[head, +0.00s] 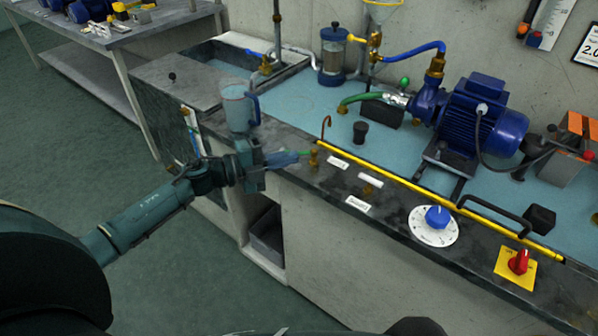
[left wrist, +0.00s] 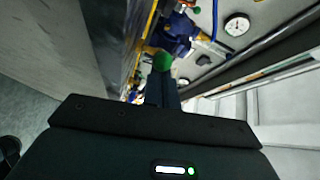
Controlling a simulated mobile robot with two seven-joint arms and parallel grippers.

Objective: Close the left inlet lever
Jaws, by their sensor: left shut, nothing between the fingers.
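The left inlet lever shows as a small green handle (head: 305,153) on a brass valve (head: 314,160) at the front edge of the bench, at the left end of the yellow rail. In the left wrist view a round green knob (left wrist: 163,62) stands just beyond my fingertips. My left gripper (head: 296,157) is shut and empty, its fingertips close beside the green handle. Its fingers also show in the left wrist view (left wrist: 162,82). I cannot tell whether they touch the handle. My right gripper is not in view.
A yellow rail (head: 400,185) runs along the bench front. A clear jug (head: 238,108) stands behind my left wrist. A blue pump motor (head: 482,115), a blue dial knob (head: 437,216) and a red switch (head: 518,262) are to the right. The floor at left is clear.

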